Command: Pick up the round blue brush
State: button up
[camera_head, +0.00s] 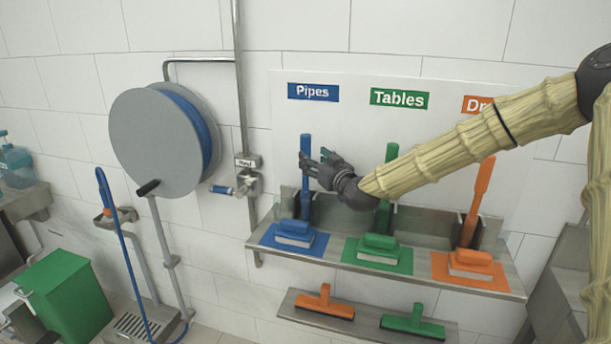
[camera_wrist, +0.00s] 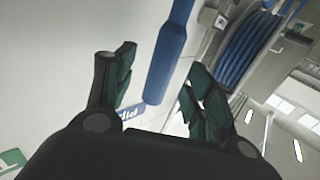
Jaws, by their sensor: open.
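A long blue handle (camera_head: 305,143) stands upright in the steel rack under the "Pipes" sign; any round brush head below it is hidden. My gripper (camera_head: 314,158) is open at the upper part of this handle. In the wrist view, the blue handle (camera_wrist: 168,62) shows between the two spread fingers of my gripper (camera_wrist: 160,63), with its end towards my palm. I cannot tell whether the fingers touch it. A blue block-shaped brush (camera_head: 294,229) lies on a blue mat below.
A green handle (camera_head: 392,153) and an orange handle (camera_head: 479,190) stand farther right. The steel shelf (camera_head: 340,262) holds green and orange brushes. A hose reel (camera_head: 155,140) and a wall pipe (camera_head: 240,80) are to the left.

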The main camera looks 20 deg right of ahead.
aim_at(309, 154)
jog(key=shift+w+a+r+p, duration=0.25)
jog(key=shift+w+p, duration=0.2)
jog(key=shift+w, duration=0.1)
jog(key=shift+w+a+p, duration=0.2)
jog(key=shift+w+p, duration=0.25)
jog(key=shift+w, duration=0.6)
jog(key=shift+w+a+p, duration=0.2)
jog(key=shift+w+p, duration=0.25)
jog(key=shift+w, duration=0.55)
jog(key=shift+c, duration=0.2)
jog(key=c, duration=1.1)
